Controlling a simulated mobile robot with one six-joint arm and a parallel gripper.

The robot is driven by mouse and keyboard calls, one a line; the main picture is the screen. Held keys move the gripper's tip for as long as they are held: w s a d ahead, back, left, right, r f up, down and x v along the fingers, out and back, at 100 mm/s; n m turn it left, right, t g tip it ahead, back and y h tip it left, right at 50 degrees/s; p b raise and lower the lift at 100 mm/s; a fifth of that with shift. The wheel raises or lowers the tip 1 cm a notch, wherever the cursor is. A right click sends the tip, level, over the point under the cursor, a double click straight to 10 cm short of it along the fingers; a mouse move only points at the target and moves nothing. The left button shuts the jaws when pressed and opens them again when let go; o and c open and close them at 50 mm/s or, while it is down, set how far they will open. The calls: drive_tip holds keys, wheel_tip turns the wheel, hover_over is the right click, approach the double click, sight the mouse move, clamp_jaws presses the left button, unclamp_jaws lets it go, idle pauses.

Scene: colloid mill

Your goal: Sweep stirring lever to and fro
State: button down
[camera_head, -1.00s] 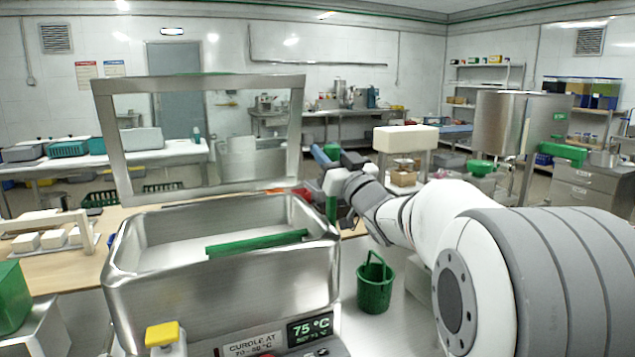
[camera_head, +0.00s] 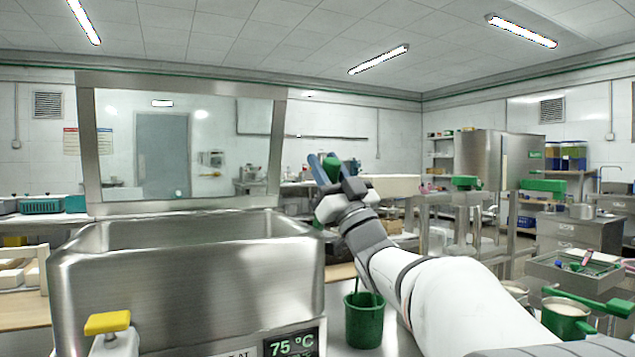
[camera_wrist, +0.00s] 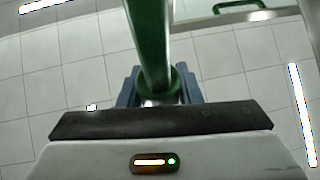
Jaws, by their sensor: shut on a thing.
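The vat (camera_head: 190,270) is a steel tub with an open steel-framed guard (camera_head: 88,150) standing at its back. My gripper (camera_head: 326,170) is raised beyond the vat's right end, above its rim, with its blue fingers pointing up. A green piece shows between and beside the fingers; I take it for the stirring lever (camera_head: 333,165). In the wrist view the green lever (camera_wrist: 150,40) runs up from between the blue fingers of my gripper (camera_wrist: 160,90), with a green collar at the fingers. The vat's inside is mostly hidden by its front wall.
A green bucket (camera_head: 364,320) stands to the right of the vat, below my arm. A yellow-topped part (camera_head: 107,322) and a temperature display reading 75 °C (camera_head: 292,343) are at the vat's front. A green pot (camera_head: 567,318) and a tray (camera_head: 575,268) are at the right.

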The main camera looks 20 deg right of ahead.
drive_tip(key=shift+s, duration=0.1)
idle(0.4)
drive_tip(key=c, duration=1.5)
unclamp_jaws()
drive_tip(key=shift+o, duration=1)
drive_tip(key=shift+s, duration=0.2)
drive_tip(key=shift+o, duration=1.3)
drive_tip(key=shift+w, duration=0.1)
wheel_tip(320, 180, up, 10)
drive_tip(key=p, duration=0.3)
drive_tip(key=shift+c, duration=0.3)
